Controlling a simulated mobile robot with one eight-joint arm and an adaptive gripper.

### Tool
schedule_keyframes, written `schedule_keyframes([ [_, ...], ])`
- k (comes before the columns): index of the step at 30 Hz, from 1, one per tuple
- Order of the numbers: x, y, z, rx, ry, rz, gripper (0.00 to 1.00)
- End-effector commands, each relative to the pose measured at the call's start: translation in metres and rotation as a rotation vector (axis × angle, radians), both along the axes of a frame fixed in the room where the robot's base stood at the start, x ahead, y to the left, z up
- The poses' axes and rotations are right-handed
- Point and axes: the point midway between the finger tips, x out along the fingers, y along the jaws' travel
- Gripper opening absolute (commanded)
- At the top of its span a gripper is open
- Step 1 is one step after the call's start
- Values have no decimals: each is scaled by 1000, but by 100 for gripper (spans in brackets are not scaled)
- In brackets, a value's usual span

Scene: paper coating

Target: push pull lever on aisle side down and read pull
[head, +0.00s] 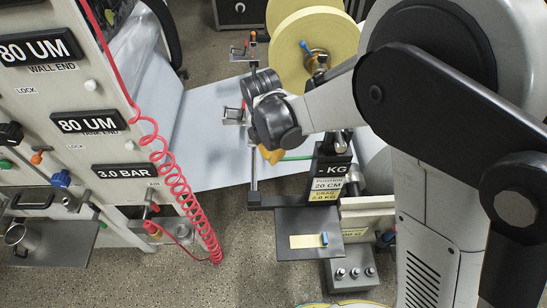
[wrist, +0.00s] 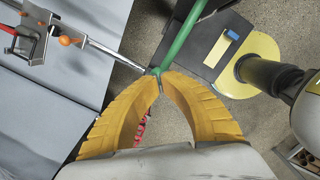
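A green lever (head: 297,158) sticks out to the left from the black post in the head view. It crosses the top of the wrist view (wrist: 185,35). My gripper (head: 272,156) is at the lever's free end, its yellow fingers pointing down. In the wrist view my fingertips (wrist: 160,76) meet, with the lever's end right at them. I cannot tell whether they touch or rest above it. No object shows between the fingers. A black display (head: 331,168) on the post reads "- KG".
A thin metal rod (head: 253,175) stands just left of my gripper. A dark plate with a yellow pad (head: 312,241) lies below the display. A coiled red hose (head: 180,195) hangs by the left panel (head: 60,95). A yellow roll (head: 318,50) stands behind.

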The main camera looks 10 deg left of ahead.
Motion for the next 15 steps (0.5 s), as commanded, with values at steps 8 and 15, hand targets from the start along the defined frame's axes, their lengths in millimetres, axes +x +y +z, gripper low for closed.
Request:
schedule_keyframes([
  [8,0,0,-27,0,0,0,0],
  [15,0,0,-25,0,0,0,0],
])
